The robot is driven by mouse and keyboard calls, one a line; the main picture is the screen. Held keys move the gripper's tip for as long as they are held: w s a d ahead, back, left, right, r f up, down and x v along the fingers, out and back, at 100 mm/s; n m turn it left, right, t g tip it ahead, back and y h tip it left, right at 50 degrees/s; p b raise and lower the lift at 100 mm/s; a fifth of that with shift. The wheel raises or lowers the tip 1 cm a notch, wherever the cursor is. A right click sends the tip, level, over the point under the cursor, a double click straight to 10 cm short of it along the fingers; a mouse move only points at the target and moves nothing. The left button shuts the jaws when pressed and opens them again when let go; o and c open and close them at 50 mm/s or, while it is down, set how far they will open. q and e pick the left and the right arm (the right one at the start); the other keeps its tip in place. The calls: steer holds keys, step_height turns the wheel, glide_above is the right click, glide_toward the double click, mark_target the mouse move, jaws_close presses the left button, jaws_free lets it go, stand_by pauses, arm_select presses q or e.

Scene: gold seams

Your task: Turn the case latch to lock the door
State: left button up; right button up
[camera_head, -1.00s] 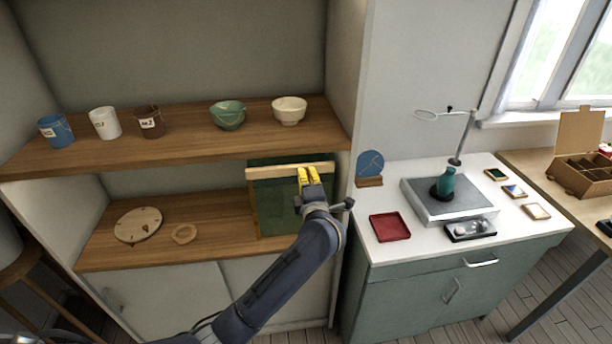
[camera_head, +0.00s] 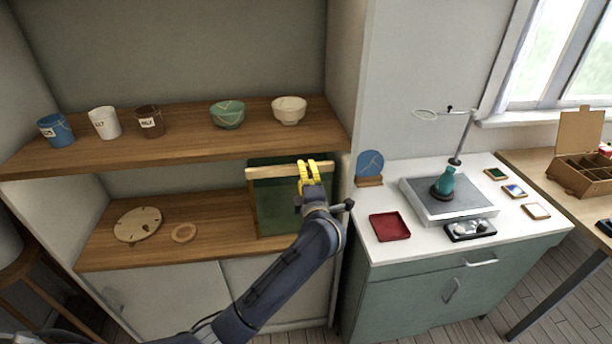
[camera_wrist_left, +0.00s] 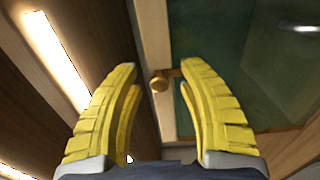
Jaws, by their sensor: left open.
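The case (camera_head: 270,215) is a wood-framed box with a dark green panel, standing on the lower shelf at its right end. My left gripper (camera_head: 309,169) is in front of the case's upper right part and hides some of it. In the left wrist view, the yellow fingers of my left gripper (camera_wrist_left: 160,95) are spread apart with nothing held. My right gripper is not in view.
The shelf's right wall (camera_head: 345,90) stands close to my left arm. The upper shelf (camera_head: 180,135) with cups and bowls is just above the case. A wooden disc (camera_head: 137,224) and ring (camera_head: 184,233) lie left of the case. A white counter (camera_head: 400,255) is at right.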

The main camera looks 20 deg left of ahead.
arm_select(q)
steer(key=shift+s, duration=0.1)
steer(key=v, duration=1.2)
steer(key=shift+d+r, duration=0.1)
stand_by(0.3)
